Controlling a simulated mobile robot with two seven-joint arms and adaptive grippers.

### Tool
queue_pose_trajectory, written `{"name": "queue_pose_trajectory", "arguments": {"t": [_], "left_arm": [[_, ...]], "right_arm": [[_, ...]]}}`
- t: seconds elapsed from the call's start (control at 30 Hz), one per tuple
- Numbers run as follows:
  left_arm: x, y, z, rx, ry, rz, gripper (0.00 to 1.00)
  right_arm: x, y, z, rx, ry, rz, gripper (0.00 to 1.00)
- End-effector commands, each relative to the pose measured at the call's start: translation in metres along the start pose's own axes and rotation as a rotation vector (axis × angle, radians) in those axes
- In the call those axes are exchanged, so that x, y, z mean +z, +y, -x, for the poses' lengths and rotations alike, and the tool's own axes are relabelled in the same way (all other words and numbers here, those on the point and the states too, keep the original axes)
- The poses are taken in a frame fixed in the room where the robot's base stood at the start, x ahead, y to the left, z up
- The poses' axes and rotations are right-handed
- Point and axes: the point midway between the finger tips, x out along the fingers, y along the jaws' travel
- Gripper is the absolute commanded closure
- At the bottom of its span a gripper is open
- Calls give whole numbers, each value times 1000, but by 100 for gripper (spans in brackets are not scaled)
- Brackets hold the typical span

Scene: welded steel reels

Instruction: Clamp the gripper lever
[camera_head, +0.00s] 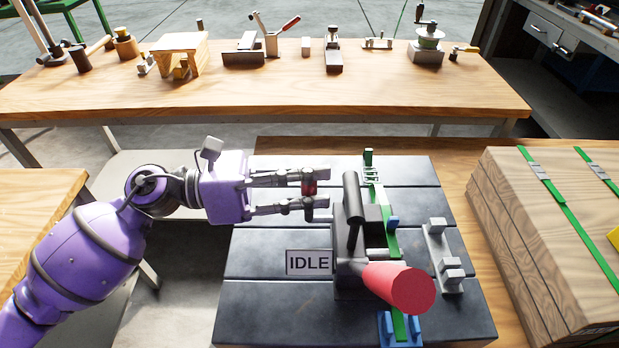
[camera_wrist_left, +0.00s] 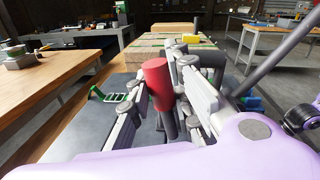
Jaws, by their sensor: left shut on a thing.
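My left gripper (camera_head: 312,190) reaches in from the left, and its two fingers are shut on a small red lever grip (camera_head: 309,187). In the left wrist view the red grip (camera_wrist_left: 157,85) stands between the fingers, with a dark rod below it. How the rod joins the tool is hidden. The grey strapping tool (camera_head: 349,268) is just right of the fingertips on the dark table. It has an upright black lever (camera_head: 352,205) and a large red handle (camera_head: 400,288) pointing toward me. A green strap (camera_head: 392,243) runs beside it. My right gripper is out of view.
An "IDLE" sign (camera_head: 309,262) stands left of the tool. A grey bracket (camera_head: 443,255) is on the right of the dark table (camera_head: 270,320). A strapped wooden crate (camera_head: 540,235) stands farther right. A wooden bench (camera_head: 250,95) with several tools is behind.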

Motion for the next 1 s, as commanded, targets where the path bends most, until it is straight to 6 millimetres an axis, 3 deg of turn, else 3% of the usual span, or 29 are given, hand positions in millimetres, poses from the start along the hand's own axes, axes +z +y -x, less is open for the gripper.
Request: {"name": "queue_pose_trajectory", "arguments": {"t": [0.47, 1.0], "left_arm": [[0, 4, 0, 2, 7, 64, 100], [-9, 35, -2, 12, 47, 505, 100]], "right_arm": [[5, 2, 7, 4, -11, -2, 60], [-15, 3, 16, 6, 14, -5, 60]]}}
